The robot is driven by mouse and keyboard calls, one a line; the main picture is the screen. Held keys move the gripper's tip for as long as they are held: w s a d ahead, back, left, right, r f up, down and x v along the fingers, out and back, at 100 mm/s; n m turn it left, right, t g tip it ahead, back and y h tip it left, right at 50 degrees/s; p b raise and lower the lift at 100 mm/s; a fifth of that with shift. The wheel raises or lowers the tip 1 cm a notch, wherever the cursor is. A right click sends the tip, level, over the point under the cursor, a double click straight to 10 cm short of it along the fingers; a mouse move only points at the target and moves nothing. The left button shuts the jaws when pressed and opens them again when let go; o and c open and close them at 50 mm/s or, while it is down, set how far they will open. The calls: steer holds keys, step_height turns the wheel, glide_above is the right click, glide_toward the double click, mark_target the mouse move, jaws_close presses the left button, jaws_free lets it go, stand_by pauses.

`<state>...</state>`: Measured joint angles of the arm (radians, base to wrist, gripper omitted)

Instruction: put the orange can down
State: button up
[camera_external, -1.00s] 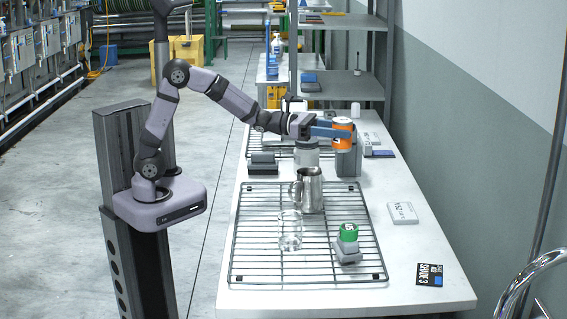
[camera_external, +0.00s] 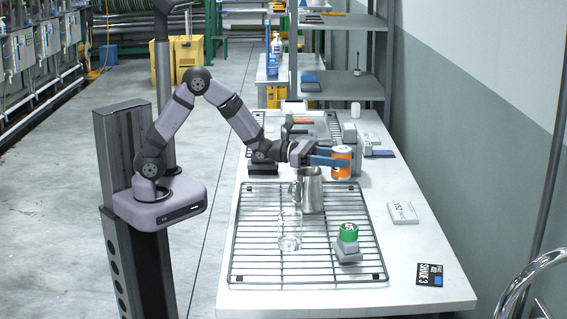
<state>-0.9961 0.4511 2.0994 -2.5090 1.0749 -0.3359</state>
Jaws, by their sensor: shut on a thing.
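The orange can (camera_external: 342,168) is upright, with an orange body and a pale band. It is low over the white table (camera_external: 410,250), just beyond the far edge of the near wire rack (camera_external: 262,240). I cannot tell whether its base touches the surface. My gripper (camera_external: 338,160) reaches in from the left and is shut on the can, its blue fingers around the upper part. A metal pitcher (camera_external: 311,192) stands in front of my gripper on the rack. The gripper hides part of the can.
A white box (camera_external: 403,212) and a dark card (camera_external: 432,265) lie at the right. A grey block (camera_external: 360,150) stands behind the orange can.

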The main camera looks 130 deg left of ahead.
mark_target(341, 170)
steer(key=shift+f, duration=1.75)
steer(key=shift+f, duration=0.25)
steer(key=o, duration=1.4)
steer(key=shift+o, duration=0.2)
steer(key=shift+r, duration=0.15)
steer(key=b+v, duration=0.1)
steer(key=v, duration=1.1)
steer(key=shift+s+b, duration=0.1)
steer(key=shift+b, duration=0.25)
